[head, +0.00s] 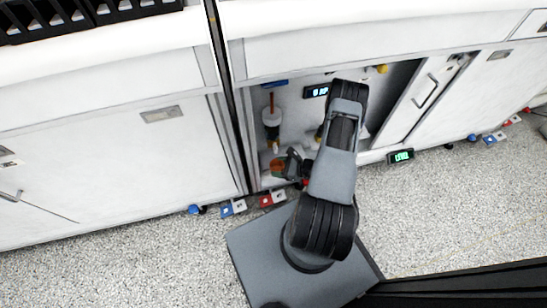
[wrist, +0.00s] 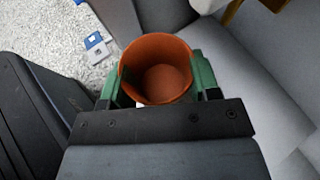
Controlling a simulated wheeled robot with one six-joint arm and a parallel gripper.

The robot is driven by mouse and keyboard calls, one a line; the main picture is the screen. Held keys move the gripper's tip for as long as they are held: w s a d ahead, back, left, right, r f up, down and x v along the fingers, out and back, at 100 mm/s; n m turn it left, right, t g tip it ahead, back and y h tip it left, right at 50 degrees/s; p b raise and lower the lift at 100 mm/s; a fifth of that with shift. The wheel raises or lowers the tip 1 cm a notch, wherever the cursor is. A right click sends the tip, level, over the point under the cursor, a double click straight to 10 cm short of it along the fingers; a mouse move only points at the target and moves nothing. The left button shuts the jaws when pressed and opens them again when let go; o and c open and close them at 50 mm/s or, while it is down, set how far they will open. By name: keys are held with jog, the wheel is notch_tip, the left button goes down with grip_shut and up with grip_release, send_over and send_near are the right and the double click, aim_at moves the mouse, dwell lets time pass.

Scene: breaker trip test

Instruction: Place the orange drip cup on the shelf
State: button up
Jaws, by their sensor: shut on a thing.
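The orange drip cup (wrist: 160,80) sits between the green fingers of my gripper (wrist: 157,92) in the wrist view, with its open mouth toward the camera and its inside looking empty. My gripper is shut on it. In the head view the cup (head: 278,165) is a small orange patch at the lower left of the open cabinet, next to my gripper (head: 287,164), partly hidden by it. I cannot make out a separate shelf. The pale cabinet interior (head: 292,110) shows behind my arm, which hides part of it.
A display (head: 316,91) is on the back wall.

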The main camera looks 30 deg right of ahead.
jog(key=shift+w+d, duration=0.2)
jog(key=shift+w, duration=1.15)
jog(key=w, duration=0.1)
jog(key=w+b, duration=0.1)
jog(key=w, duration=0.2)
jog(key=shift+d+b, duration=0.35)
jog(key=shift+s+f+b, duration=0.1)
jog(key=shift+f+b, duration=0.25)
jog(key=shift+f, duration=0.35)
